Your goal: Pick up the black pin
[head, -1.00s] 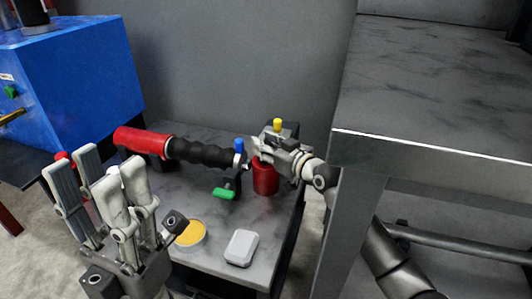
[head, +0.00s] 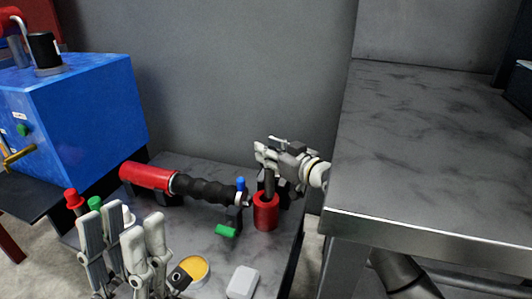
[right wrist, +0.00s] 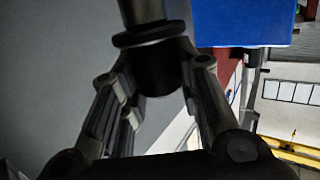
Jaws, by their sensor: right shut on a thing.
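The black pin (head: 269,183) stands roughly upright below my right gripper (head: 264,158) in the head view. My right gripper is shut on its upper part. The pin's lower end meets or lies in front of the mouth of a red cup-shaped holder (head: 266,215); I cannot tell whether it is still inside. In the right wrist view the dark, collared pin (right wrist: 152,45) sits between the fingers of my right gripper (right wrist: 160,75). My left gripper (head: 124,228) is open and empty at the lower left.
A red-and-black handled tool (head: 205,188) lies left of the holder, with a blue-topped pin (head: 241,184) and green piece (head: 226,231) near it. A yellow-filled dish (head: 195,270) and white box (head: 242,281) are in front. A higher grey bench (head: 430,160) stands close at right.

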